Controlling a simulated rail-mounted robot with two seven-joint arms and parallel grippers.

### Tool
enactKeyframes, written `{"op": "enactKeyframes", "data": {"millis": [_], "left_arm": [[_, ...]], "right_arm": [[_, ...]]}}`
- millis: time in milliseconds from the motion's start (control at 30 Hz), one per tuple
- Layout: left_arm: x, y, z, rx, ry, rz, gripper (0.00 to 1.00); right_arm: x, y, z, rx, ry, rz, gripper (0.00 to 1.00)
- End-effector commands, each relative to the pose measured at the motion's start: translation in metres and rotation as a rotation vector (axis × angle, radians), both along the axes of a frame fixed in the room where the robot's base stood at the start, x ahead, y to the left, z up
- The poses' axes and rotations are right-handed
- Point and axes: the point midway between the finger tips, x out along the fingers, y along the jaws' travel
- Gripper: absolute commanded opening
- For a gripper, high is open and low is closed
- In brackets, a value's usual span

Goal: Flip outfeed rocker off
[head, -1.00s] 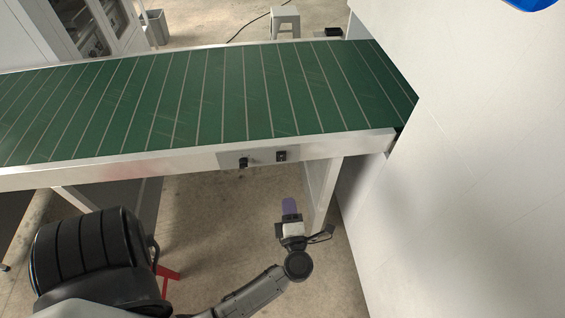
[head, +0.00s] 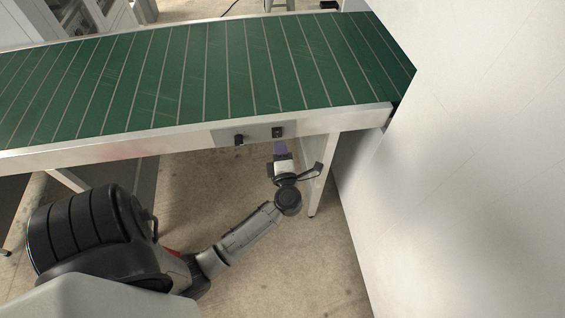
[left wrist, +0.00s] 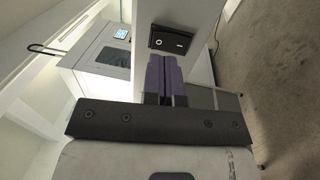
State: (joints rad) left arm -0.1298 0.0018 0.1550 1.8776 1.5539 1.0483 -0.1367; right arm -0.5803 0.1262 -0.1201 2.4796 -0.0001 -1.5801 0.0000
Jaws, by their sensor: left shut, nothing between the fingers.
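The outfeed rocker (head: 277,132) is a small black switch on the conveyor's front rail, right of a black knob (head: 239,140). In the left wrist view the rocker (left wrist: 172,40) shows large, with a circle mark at its left end and a line mark at its right. My left gripper (head: 281,147) is shut and empty, with its purple fingers just below the rocker in the head view. In the left wrist view the fingertips (left wrist: 165,62) are close to the rocker's lower edge; I cannot tell whether they touch. My right gripper is not in view.
The green conveyor belt (head: 190,75) runs across the scene above the metal front rail (head: 90,151). A large white panel (head: 460,150) stands close on the right. A conveyor leg (head: 322,170) is just right of my left gripper. Open floor lies below.

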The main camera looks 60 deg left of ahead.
Motion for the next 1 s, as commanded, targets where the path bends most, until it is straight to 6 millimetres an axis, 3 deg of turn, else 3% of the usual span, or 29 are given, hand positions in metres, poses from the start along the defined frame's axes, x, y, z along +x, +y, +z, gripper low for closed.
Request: {"op": "enactKeyframes", "data": {"millis": [300,767,867,1000], "left_arm": [[0.011,0.028,0.003,0.001,0.000,-0.001,0.00],[0.012,0.031,0.004,0.000,0.000,-0.001,0.00],[0.013,0.032,0.008,-0.007,0.003,-0.001,0.00],[0.014,0.035,0.015,-0.048,0.018,0.000,0.00]], "right_arm": [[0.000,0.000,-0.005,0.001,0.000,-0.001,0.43],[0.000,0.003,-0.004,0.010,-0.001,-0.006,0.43],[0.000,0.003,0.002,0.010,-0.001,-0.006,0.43],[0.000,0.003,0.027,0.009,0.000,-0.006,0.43]]}}
